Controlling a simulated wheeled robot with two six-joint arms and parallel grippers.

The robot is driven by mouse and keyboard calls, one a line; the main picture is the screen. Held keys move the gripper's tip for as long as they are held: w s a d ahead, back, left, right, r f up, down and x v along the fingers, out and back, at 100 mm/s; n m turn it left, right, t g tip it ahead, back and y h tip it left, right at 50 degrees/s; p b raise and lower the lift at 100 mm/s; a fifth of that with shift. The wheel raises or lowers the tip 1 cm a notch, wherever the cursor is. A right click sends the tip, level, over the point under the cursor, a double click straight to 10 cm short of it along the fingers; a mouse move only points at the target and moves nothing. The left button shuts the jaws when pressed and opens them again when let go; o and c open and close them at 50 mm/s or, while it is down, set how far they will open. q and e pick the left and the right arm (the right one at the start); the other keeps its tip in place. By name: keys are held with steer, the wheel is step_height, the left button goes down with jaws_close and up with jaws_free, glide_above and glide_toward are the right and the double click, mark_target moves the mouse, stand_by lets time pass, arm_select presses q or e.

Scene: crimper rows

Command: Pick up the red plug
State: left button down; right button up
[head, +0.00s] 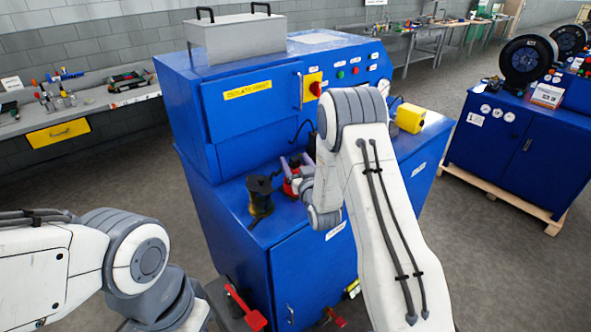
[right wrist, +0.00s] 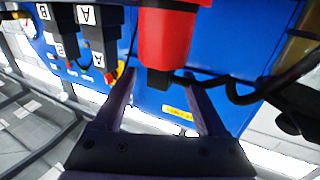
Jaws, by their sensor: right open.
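The red plug (right wrist: 165,38) shows large at the top middle of the right wrist view, with a black lower end. My right gripper (right wrist: 160,86) is open, its two fingers on either side of the black end, apparently without gripping it. In the head view a red part (head: 290,187), seemingly the plug, shows on the blue machine's ledge, partly hidden by my right gripper (head: 297,166). My left arm is at lower left in the head view; its gripper is not visible.
The blue machine (head: 215,215) carries a dark upright tool (head: 260,196) left of the plug and a yellow box (head: 410,118) at right. Black connectors marked A (right wrist: 103,40) and B (right wrist: 58,35) are left of the plug. A black cable (right wrist: 240,92) runs right.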

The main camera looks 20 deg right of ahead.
steer(key=shift+w, duration=0.5)
jaws_close()
stand_by(1.1)
